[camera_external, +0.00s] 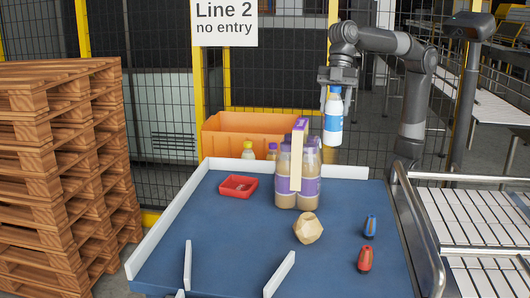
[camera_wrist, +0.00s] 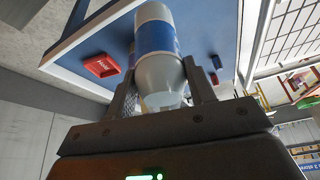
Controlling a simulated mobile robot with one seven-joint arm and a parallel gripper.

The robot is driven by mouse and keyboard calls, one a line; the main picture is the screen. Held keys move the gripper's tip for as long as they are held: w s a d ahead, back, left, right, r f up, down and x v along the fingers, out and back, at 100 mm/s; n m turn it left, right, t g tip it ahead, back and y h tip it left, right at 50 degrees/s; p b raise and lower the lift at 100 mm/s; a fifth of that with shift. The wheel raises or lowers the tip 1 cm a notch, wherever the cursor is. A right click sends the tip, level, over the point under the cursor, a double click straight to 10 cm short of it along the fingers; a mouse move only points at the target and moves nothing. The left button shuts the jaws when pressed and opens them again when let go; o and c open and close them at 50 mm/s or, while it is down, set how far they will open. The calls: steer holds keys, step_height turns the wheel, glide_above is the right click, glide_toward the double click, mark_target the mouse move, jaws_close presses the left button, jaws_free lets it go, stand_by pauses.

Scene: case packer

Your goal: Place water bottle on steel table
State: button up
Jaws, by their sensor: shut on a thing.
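The water bottle (camera_external: 333,122), white with a blue label, hangs upright from my gripper (camera_external: 336,88) in the external view. My gripper is shut on the bottle's upper end. The bottle is in the air over or just behind the far right part of the blue-topped table (camera_external: 230,230); I cannot tell which. In the wrist view the bottle (camera_wrist: 156,45) sits between both fingers (camera_wrist: 160,76), its cap end toward the palm. The blue tabletop (camera_wrist: 105,42) shows beyond it. No other surface is clearly a steel table.
A bottle pack (camera_external: 297,185) with purple labels, a red tray (camera_external: 238,186), a tan faceted object (camera_external: 308,228) and small blue (camera_external: 370,227) and red (camera_external: 366,259) items stand on the table. White rails edge it. An orange crate (camera_external: 225,140) stands behind; a roller conveyor (camera_external: 470,220) lies right.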

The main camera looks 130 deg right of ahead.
steer(key=shift+d+r, duration=0.15)
steer(key=shift+d, duration=0.05)
steer(key=w+d+f+m+h, duration=0.2)
steer(key=w+d+f+m, duration=0.15)
steer(key=w+d, duration=0.7)
steer(key=w+d+f+m+h, duration=0.1)
steer(key=w+d+f+m, duration=0.15)
steer(key=d, duration=0.65)
steer(key=w+d+f+m+h, duration=0.1)
steer(key=d+f+m, duration=0.2)
steer(key=d, duration=0.6)
steer(key=w+d+f+m+h, duration=0.1)
steer(key=w+d+f+m, duration=0.15)
steer(key=d, duration=0.65)
steer(key=s+d+f+m, duration=0.2)
steer(key=d+f+m, duration=0.35)
steer(key=d, duration=0.75)
step_height(320, 180, down, 11)
steer(key=n, duration=0.1)
steer(key=shift+s+f+n+g+h, duration=0.15)
steer(key=shift+s+n+g+h, duration=0.15)
steer(key=shift+g, duration=0.1)
steer(key=shift+f, duration=0.1)
